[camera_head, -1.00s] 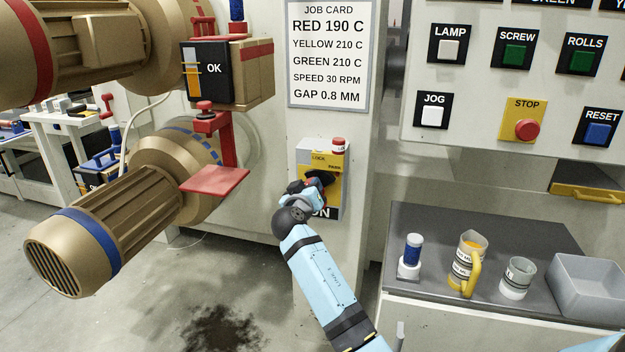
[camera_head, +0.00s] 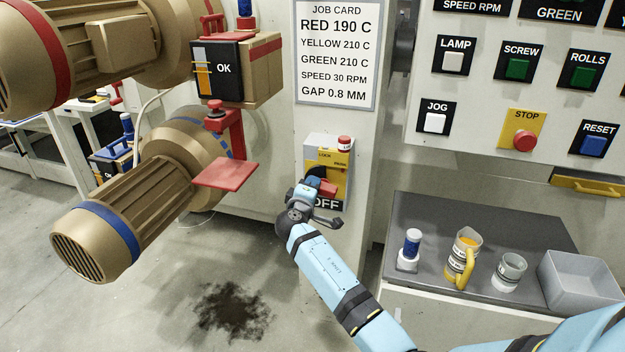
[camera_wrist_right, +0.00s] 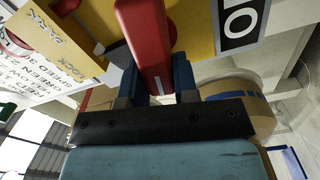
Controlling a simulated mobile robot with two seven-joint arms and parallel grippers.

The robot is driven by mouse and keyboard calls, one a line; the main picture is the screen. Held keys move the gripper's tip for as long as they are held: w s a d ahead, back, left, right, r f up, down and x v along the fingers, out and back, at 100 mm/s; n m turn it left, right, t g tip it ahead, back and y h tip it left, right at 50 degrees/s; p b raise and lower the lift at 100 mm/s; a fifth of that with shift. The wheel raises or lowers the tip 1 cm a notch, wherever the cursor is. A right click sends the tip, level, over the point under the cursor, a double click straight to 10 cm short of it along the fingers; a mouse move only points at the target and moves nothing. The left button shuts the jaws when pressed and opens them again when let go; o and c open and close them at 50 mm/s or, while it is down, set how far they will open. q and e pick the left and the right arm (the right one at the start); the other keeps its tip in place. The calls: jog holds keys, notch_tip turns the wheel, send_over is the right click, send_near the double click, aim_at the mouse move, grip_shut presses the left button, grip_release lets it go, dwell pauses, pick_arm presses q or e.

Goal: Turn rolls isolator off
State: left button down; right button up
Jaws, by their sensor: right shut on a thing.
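The rolls isolator (camera_head: 342,157) is a yellow and grey switch box on the white machine post below the job card. Its red handle (camera_head: 328,187) shows beside my right gripper (camera_head: 316,186). The label below it reads OFF (camera_head: 327,204), partly covered by the gripper. In the wrist view my right gripper (camera_wrist_right: 158,78) has its two dark blue fingers on either side of the red handle (camera_wrist_right: 147,38), shut on it. LOCK and PARK lettering (camera_wrist_right: 62,45) shows on the yellow plate there. My left gripper is not in view.
A small red-capped item (camera_head: 344,143) sits at the box's upper edge. A red plate (camera_head: 225,174) and the large motor (camera_head: 130,205) stand to the left. The button panel (camera_head: 470,95) and a grey bench (camera_head: 400,215) with cups and a bin are to the right.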

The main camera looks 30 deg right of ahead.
jog(key=shift+f+n+p, duration=0.1)
jog(key=shift+n+p, duration=0.5)
jog(key=shift+n, duration=0.4)
jog(key=o, duration=0.9)
jog(key=shift+f, duration=0.1)
